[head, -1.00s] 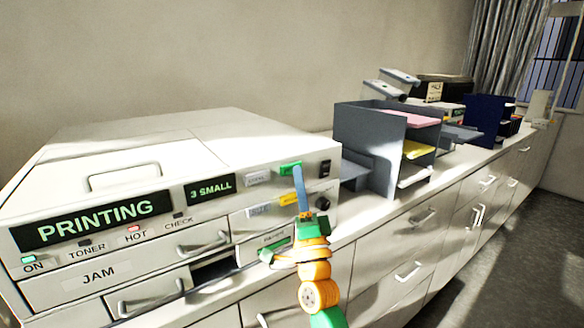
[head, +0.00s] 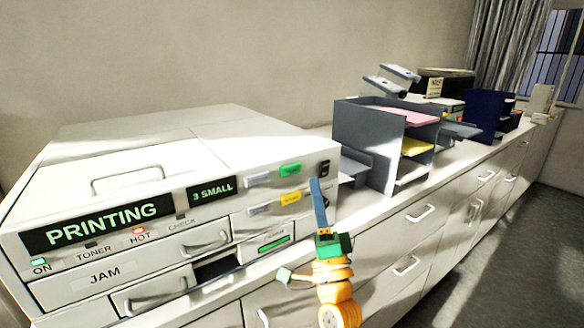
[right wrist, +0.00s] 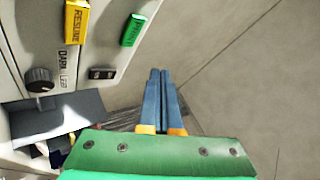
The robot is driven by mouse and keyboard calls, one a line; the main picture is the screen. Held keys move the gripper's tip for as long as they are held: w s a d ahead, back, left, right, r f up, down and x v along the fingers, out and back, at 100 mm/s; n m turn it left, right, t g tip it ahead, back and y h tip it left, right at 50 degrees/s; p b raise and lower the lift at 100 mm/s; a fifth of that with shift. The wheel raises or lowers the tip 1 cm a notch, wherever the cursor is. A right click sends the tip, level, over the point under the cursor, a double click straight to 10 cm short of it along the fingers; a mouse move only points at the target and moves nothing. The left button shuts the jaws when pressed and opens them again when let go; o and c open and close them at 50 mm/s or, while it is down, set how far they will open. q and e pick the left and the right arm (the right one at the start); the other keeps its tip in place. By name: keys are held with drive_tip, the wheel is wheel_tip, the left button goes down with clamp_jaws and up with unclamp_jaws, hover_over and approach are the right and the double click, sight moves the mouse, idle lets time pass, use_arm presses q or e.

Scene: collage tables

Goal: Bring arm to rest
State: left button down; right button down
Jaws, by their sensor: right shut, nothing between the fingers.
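My right gripper (head: 315,184) has blue fingers, a green body and an orange wrist. It is shut and empty, in front of the right end of the copier's front panel. In the right wrist view its fingers (right wrist: 160,75) lie together. The white copier (head: 150,165) stands on the counter, with a "PRINTING" display (head: 100,223) and a "3 SMALL" display (head: 212,191). A green button (head: 290,170) and a yellow button (head: 290,197) sit on its front, left of my fingers. My left gripper is not in view.
A grey tray rack (head: 360,135) with pink and yellow paper stands right of the copier. Dark blue holders (head: 484,118) stand farther along the counter (head: 455,163). Cabinet drawers with handles run below the counter. The floor (head: 525,225) at the right is clear.

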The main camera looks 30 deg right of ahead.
idle(0.7)
drive_tip(key=w+a+f+n+g+y, duration=0.2)
drive_tip(key=a+f+n+g+y, duration=0.55)
drive_tip(key=f+n, duration=0.5)
drive_tip(key=s+a+f+n+g+y, duration=0.1)
drive_tip(key=s+a+f+n+g, duration=0.15)
drive_tip(key=f, duration=0.45)
drive_tip(key=s+a+f+n+g+y, duration=0.1)
drive_tip(key=s+a+f+g, duration=0.1)
drive_tip(key=s+f, duration=0.3)
drive_tip(key=s+f+n+g+h, duration=0.1)
drive_tip(key=s+f+n+g, duration=0.2)
drive_tip(key=s+f+g, duration=0.45)
drive_tip(key=s+f+n+g, duration=0.2)
drive_tip(key=s+f, duration=0.2)
drive_tip(key=s, duration=0.6)
wheel_tip(320, 180, down, 15)
drive_tip(key=s+g, duration=0.1)
drive_tip(key=s+d+f+g, duration=0.1)
drive_tip(key=s+d+f, duration=0.1)
drive_tip(key=s+f, duration=1)
drive_tip(key=shift+s+n, duration=0.3)
drive_tip(key=shift+s, duration=0.25)
